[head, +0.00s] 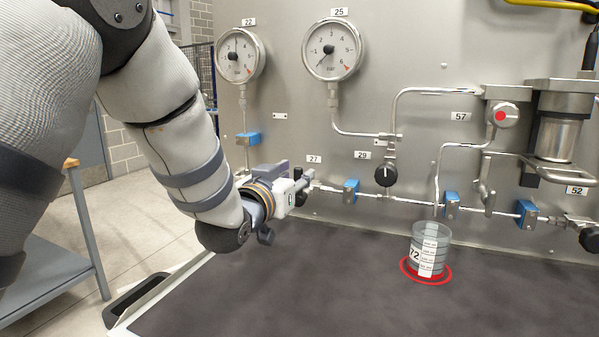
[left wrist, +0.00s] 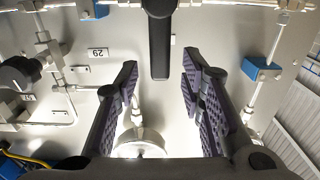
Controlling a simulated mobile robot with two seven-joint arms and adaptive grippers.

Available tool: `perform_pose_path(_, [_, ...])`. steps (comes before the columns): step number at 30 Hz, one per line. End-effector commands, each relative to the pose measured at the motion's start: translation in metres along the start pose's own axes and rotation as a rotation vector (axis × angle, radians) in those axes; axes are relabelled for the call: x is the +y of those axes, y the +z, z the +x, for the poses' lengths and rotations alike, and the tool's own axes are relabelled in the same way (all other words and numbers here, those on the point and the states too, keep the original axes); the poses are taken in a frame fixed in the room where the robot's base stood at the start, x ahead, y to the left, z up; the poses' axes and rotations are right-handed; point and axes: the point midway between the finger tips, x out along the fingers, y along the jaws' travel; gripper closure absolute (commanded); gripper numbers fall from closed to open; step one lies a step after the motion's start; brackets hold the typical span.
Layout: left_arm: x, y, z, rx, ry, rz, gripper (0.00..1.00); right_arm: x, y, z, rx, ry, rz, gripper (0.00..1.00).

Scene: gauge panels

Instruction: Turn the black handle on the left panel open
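The black handle (left wrist: 160,45) shows in the left wrist view at the top middle. It is a long lever at right angles to the thin pipe along the top edge. My left gripper (left wrist: 160,72) is open, with one purple-grey ridged finger on each side of the handle's free end and a gap on both sides. In the head view my left gripper (head: 302,184) is at the panel (head: 290,130), by the pipe under label 27, and it hides most of the handle there. My right gripper is in neither view.
A round black knob (head: 385,175) sits right of the gripper, under label 29. Two gauges (head: 332,50) hang above. Blue pipe clamps (head: 350,192) line the pipe. A glass beaker (head: 430,248) stands on a red ring on the dark, mostly clear worktop (head: 280,290).

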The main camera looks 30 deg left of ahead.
Motion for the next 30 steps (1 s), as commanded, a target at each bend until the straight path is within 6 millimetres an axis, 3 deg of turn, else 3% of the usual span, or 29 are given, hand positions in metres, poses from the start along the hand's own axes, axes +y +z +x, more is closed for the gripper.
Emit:
perform_pose_path(5, [0.0,-0.001,0.022,0.002,0.0,0.0,0.64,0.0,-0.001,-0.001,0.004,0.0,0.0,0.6])
perform_pose_path(13, [0.0,-0.001,0.025,0.0,0.0,-0.001,0.64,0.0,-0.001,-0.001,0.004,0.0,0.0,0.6])
perform_pose_path(14, [0.0,-0.001,0.025,0.0,0.0,-0.001,0.66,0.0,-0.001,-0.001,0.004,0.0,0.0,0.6])
perform_pose_path(18, [0.0,-0.001,0.025,0.0,0.0,-0.001,0.98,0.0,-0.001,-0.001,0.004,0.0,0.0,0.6])
perform_pose_path(30, [0.0,0.002,0.034,-0.002,0.0,-0.019,1.0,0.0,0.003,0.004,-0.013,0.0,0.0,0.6])
